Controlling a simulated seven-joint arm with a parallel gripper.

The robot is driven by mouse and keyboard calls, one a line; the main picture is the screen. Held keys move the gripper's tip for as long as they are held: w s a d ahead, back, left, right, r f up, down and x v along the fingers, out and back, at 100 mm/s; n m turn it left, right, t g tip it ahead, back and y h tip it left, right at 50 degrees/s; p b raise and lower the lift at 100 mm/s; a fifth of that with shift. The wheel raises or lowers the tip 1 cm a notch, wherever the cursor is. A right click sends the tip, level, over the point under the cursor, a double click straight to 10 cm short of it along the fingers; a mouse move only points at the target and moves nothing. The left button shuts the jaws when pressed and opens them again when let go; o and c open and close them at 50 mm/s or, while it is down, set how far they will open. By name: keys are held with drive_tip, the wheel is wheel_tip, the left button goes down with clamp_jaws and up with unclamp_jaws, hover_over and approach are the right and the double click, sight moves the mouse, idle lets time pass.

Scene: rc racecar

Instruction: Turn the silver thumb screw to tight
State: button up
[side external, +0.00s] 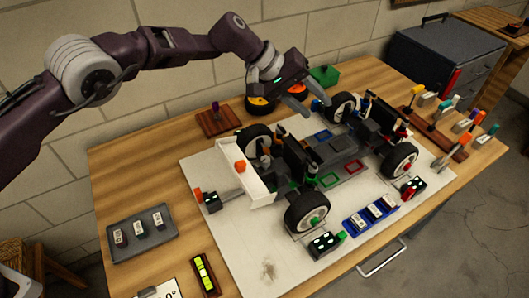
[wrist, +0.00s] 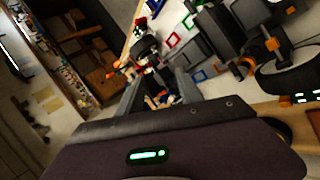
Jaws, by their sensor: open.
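The RC racecar (side external: 330,150) stands on a pale mat on the table, with black wheels, a dark chassis and a white panel (side external: 262,182) at its left end. I cannot make out the silver thumb screw for certain in either view; it is too small or hidden. My gripper (side external: 308,98) is open and empty, above the far side of the car, near the far right wheel (side external: 341,107). Parts of the car (wrist: 265,45) show at the upper right there.
A grey tray (side external: 113,253) with small blocks lies at the front left, near a yellow level (side external: 204,272). A blue tray (side external: 352,222) lies on the mat (side external: 228,240). A wooden tool rack (side external: 451,146) and a dark toolbox (side external: 425,62) stand at the right. A brown block (side external: 212,121) is behind the car.

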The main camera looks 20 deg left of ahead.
sight(265, 159)
drive_tip(key=s+m+y, duration=0.1)
drive_tip(key=s+a+f+m+g+y, duration=0.1)
drive_tip(key=s, duration=0.1)
drive_tip(key=s+a+f+m+y, duration=0.1)
drive_tip(key=s, duration=0.1)
drive_tip(key=shift+f+m+g, duration=0.15)
drive_tip(key=shift+m+g, duration=0.15)
drive_tip(key=shift+g, duration=0.1)
drive_tip(key=s+a+y, duration=0.1)
drive_tip(key=a+y, duration=0.1)
drive_tip(key=s+a+m+y, duration=0.1)
drive_tip(key=s+a, duration=0.1)
drive_tip(key=s+a+f+m+g+y, duration=0.1)
drive_tip(key=a+y, duration=0.1)
drive_tip(key=shift+s+y, duration=0.2)
drive_tip(key=shift+y, duration=0.1)
wheel_tip(265, 159, down, 6)
drive_tip(key=shift+r, duration=0.15)
drive_tip(key=shift+f, duration=0.5)
clamp_jaws()
